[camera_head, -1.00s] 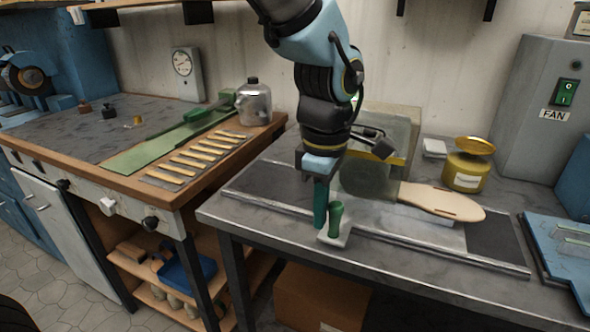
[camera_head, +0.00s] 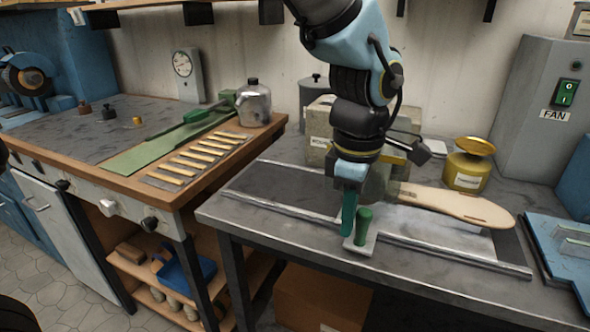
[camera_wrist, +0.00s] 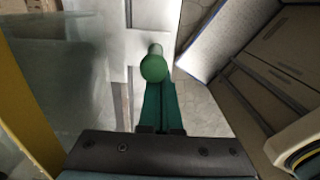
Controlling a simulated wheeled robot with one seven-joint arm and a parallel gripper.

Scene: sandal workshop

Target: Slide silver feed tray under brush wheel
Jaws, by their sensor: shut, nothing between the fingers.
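The silver feed tray (camera_head: 440,230) lies flat in the rails of the metal bench, with a tan sole (camera_head: 465,206) on it. Its upright green handle (camera_head: 364,226) stands on a pale tab at the front; the handle also shows in the wrist view (camera_wrist: 154,66). My gripper (camera_head: 348,222) is shut and empty, pointing down just left of the handle. Its teal fingers (camera_wrist: 160,106) are very close to the handle; I cannot tell whether they touch. The brush wheel (camera_head: 375,186) is mostly hidden behind my arm, near the sole's left end.
A dark bed (camera_head: 272,185) lies open left of the tray, and a narrow dark strip (camera_head: 509,247) right of it. A yellow tin (camera_head: 467,172) stands behind the sole. A blue rack (camera_head: 560,245) lies at the bench's right. A fan box (camera_head: 545,90) stands behind.

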